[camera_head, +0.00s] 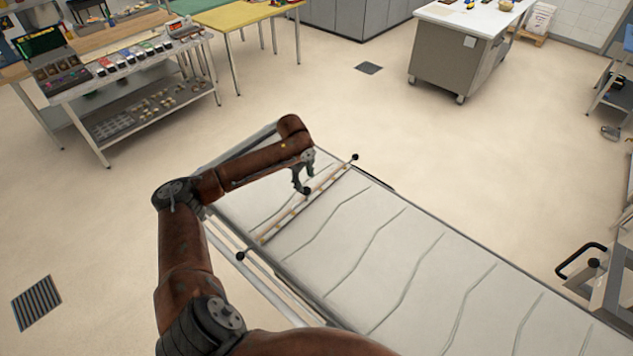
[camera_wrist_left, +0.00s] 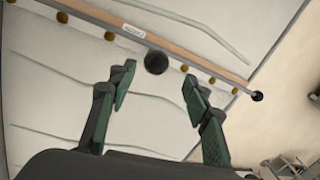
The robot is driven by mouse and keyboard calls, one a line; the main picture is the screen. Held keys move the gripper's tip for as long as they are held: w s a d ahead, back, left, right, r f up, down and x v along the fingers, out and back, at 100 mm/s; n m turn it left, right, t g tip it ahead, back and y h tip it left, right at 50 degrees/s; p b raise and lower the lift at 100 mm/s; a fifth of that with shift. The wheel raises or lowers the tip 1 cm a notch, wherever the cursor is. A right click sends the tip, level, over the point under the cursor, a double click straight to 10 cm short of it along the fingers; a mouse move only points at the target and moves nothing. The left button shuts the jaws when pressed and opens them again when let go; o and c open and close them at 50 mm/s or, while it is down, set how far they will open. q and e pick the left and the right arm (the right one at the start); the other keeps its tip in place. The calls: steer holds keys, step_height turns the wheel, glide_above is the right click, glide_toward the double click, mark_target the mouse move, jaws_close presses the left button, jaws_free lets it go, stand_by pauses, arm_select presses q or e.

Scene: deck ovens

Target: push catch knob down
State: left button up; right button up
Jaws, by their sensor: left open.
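A wooden bar with small brass studs lies across the pale, cloth-topped loader. It shows in the head view (camera_head: 275,226) and in the left wrist view (camera_wrist_left: 207,64). A round black knob (camera_wrist_left: 155,62) sits near the bar's middle in the left wrist view. Another black knob is at the bar's far end (camera_head: 355,156), also seen in the left wrist view (camera_wrist_left: 257,96). A third is at its near end (camera_head: 240,255). My left gripper (camera_head: 302,184) is open above the bar. In the left wrist view its fingertips (camera_wrist_left: 158,78) are spread, with the middle knob appearing between and just beyond them.
The long loader bed (camera_head: 430,270) with wavy cloth folds extends to the lower right. A black handle (camera_head: 580,260) stands at the right. A shelved cart (camera_head: 140,90), a yellow table (camera_head: 240,14) and a steel counter (camera_head: 455,60) stand farther back. Open floor lies between.

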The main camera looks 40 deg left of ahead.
mark_target(306, 188)
arm_select(q)
steer(key=f, duration=0.2)
steer(key=shift+s+f+p, duration=0.35)
steer(key=f, duration=0.1)
steer(key=w+f, duration=0.1)
steer(key=shift+w+f, duration=0.1)
steer(key=shift+f, duration=0.25)
steer(key=shift+w+f+p, duration=0.15)
steer(key=shift+f+p, duration=0.2)
steer(key=shift+f, duration=0.5)
steer(key=shift+a, duration=0.1)
steer(key=shift+f, duration=0.1)
steer(key=shift+c, duration=1)
steer(key=c, duration=0.5)
jaws_close()
arm_select(e)
steer(key=shift+s+d+r, duration=0.1)
steer(key=shift+s+r, duration=0.2)
steer(key=shift+s, duration=0.3)
steer(key=shift+s+d+r, duration=0.1)
steer(key=shift+s+r, duration=0.2)
steer(key=shift+s, duration=0.3)
